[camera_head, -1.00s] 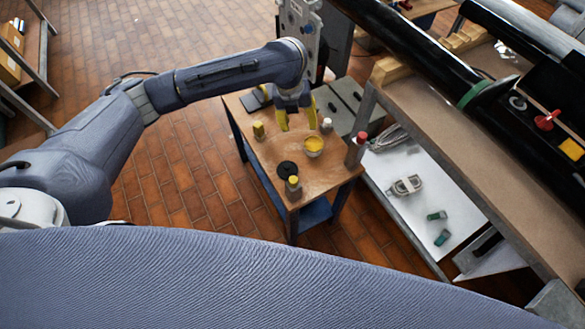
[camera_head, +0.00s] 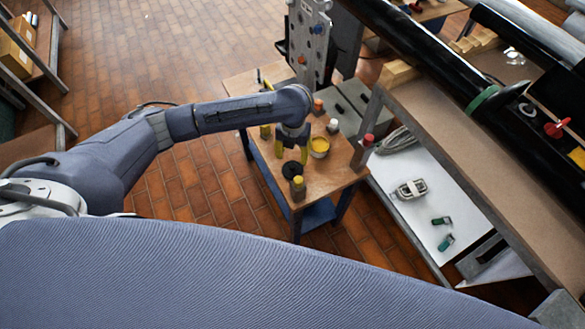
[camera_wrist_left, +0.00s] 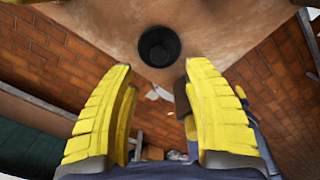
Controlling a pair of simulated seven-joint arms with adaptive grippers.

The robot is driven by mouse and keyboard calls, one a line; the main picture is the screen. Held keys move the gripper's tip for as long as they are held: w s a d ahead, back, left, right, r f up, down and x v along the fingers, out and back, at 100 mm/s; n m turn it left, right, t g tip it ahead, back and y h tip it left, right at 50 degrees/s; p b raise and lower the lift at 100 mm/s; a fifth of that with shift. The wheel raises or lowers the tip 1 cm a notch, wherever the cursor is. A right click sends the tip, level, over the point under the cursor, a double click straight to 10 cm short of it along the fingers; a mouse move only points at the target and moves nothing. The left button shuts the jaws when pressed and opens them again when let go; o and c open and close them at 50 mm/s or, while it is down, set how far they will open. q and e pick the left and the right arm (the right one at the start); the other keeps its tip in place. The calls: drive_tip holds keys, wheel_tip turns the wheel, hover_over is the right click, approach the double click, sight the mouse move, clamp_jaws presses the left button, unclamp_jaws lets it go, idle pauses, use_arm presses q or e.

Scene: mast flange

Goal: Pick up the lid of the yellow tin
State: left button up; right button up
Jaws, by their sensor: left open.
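The round tin (camera_head: 319,147) with yellow inside its rim stands on the small wooden table. My left gripper (camera_head: 291,151) is open and empty, with yellow fingers pointing down, just behind the black piece and left of the tin. The fingers also show in the left wrist view (camera_wrist_left: 158,75). My right gripper is out of view.
A red-capped bottle (camera_head: 363,150) stands on the right, and a white-topped bottle (camera_head: 333,126) behind the tin. A workbench (camera_head: 450,145) with black pipes is on the right.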

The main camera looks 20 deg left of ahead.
sight(292, 165)
use_arm(q)
drive_tip(key=shift+f, duration=3.65)
clamp_jaws()
